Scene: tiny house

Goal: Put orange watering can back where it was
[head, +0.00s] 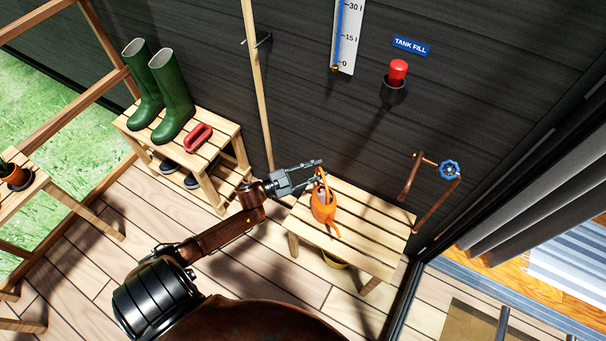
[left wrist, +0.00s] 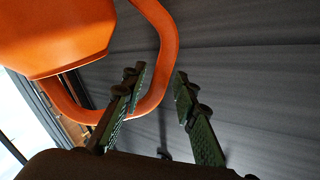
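The orange watering can (head: 323,206) appears upright on the slatted wooden bench (head: 370,232), near its left end. Its spout points toward the front, and its handle loop rises at the back. My left gripper (head: 319,172) is at the handle, with its two fingers spread. In the left wrist view, the can (left wrist: 60,35) fills the upper left. Its handle curves down between the open fingertips of my left gripper (left wrist: 160,72) and passes behind the left finger. I see a gap to the right finger. My right gripper is not in view.
A wooden rack (head: 218,140) at the left holds green boots (head: 173,95) and a red object (head: 198,137). A pole (head: 258,85) stands behind my left arm. A copper pipe with a blue valve wheel (head: 449,170) is right of the bench. A yellow item (head: 333,262) lies underneath.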

